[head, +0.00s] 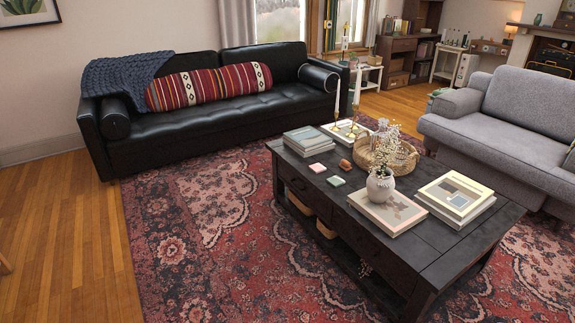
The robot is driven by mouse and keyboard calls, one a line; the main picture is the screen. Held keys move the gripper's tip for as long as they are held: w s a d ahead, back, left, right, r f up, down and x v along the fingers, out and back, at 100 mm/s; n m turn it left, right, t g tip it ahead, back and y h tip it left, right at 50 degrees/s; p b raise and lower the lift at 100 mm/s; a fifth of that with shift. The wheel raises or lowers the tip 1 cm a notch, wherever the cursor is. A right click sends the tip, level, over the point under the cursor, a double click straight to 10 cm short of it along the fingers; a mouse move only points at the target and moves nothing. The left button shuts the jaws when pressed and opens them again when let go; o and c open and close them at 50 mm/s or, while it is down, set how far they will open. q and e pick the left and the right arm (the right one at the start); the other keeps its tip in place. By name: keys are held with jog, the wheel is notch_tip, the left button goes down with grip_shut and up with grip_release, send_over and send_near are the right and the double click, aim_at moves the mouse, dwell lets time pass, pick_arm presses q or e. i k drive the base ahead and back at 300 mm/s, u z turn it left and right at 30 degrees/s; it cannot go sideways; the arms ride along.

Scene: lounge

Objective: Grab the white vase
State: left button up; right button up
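The white vase (380,188) is small and round and holds sprigs of pale flowers (384,145). It stands upright on a stack of flat books (388,211) on the dark coffee table (448,262). The flowers overlap a wicker basket (408,160) just behind the vase. Neither of my grippers shows in the head view.
Books (456,196) lie right of the vase; more books (308,139), coasters and candlesticks are at the table's far left. A black sofa (215,115) stands behind, a grey sofa (505,120) at the right. The patterned rug (215,235) left of the table is clear.

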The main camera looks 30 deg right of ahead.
aim_at(377, 194)
jog(key=u, duration=0.15)
jog(key=i, duration=1.85)
jog(key=z, duration=1.55)
jog(key=i, duration=0.9)
jog(key=z, duration=0.95)
jog(key=i, duration=0.45)
jog(key=u, duration=0.05)
